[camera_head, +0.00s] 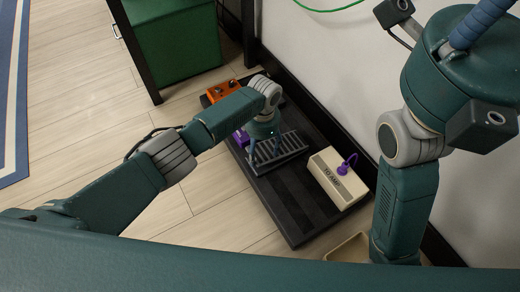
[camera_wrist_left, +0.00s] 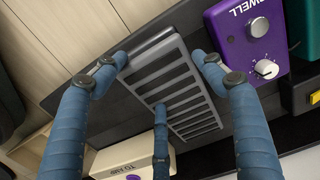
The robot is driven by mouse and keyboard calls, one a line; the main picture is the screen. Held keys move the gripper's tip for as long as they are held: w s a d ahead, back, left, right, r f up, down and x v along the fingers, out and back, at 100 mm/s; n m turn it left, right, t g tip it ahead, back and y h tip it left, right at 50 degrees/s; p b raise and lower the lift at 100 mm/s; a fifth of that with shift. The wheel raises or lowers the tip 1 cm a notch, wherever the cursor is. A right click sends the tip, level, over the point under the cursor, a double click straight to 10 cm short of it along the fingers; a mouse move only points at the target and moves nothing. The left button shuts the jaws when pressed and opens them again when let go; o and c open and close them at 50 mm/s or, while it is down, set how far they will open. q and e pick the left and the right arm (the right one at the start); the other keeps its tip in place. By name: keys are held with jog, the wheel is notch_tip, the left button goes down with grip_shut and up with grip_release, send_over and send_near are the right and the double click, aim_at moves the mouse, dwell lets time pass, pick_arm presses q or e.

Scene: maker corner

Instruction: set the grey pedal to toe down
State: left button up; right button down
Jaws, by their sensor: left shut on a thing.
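The grey pedal (camera_head: 280,152) has a slotted treadle and sits on the dark pedalboard. In the left wrist view the grey pedal (camera_wrist_left: 172,85) lies between my blue fingers. My left gripper (camera_head: 263,148) is over the pedal in the head view and partly covers it. In the left wrist view the left gripper (camera_wrist_left: 160,75) is shut on the pedal, with two fingertips at the sides of one end and a third finger over the slots. I cannot tell the treadle's exact tilt. My right gripper (camera_head: 478,30) is raised at the upper right, its fingertips cut off by the frame.
A cream box (camera_head: 338,180) marked TO AMP, with a purple plug, stands right of the pedal. A purple pedal (camera_wrist_left: 248,35) and an orange pedal (camera_head: 222,90) stand on the pedalboard (camera_head: 290,215) beyond. A green cabinet (camera_head: 175,45) is behind. Wood floor at left is clear.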

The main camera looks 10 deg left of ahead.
pick_arm(q)
jog(key=shift+s+a+f, duration=0.1)
jog(key=shift+s+f, duration=0.15)
jog(key=o, duration=1.7)
jog(key=shift+o, duration=0.2)
jog(key=shift+w+r, duration=0.1)
jog(key=shift+r, duration=0.25)
notch_tip(320, 180, up, 12)
jog(key=shift+w+d+f, duration=0.15)
jog(key=shift+d+f, duration=0.1)
